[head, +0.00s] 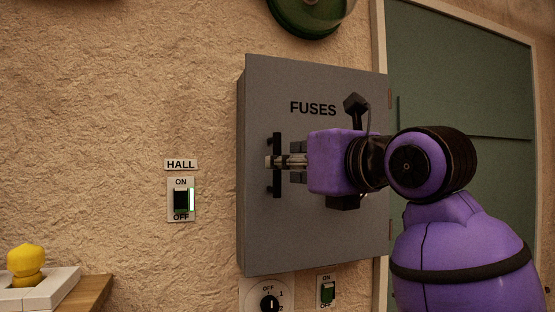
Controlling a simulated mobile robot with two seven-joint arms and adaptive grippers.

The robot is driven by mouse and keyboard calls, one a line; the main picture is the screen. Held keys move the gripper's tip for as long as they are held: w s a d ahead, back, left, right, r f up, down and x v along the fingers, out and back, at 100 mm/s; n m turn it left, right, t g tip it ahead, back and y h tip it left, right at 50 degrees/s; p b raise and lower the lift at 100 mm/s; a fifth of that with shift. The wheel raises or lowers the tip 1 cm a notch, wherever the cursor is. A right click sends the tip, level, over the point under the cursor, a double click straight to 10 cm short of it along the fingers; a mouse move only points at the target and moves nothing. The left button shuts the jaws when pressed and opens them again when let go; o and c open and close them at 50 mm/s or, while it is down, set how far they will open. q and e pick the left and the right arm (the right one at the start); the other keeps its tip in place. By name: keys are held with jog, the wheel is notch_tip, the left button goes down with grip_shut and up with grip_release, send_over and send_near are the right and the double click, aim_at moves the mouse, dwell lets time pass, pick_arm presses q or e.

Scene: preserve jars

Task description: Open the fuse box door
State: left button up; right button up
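The grey fuse box (310,235), labelled FUSES, is on the wall in the middle of the head view. Its door looks shut, with hinges along the right edge. A black vertical bar handle (277,188) is near the door's left edge. My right gripper (279,161) comes in from the right with its fingertips at the middle of this handle. A fingertip shows across the bar, but the gripper's own body hides much of the fingers. I cannot tell whether they are closed on it. My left gripper is not in view.
A HALL switch (181,200) is on the wall to the left. A dial (269,303) and another switch (327,291) sit just below the box. A green door (460,65) is at the right. A yellow knob (26,260) stands at the lower left. The wall left of the box is otherwise clear.

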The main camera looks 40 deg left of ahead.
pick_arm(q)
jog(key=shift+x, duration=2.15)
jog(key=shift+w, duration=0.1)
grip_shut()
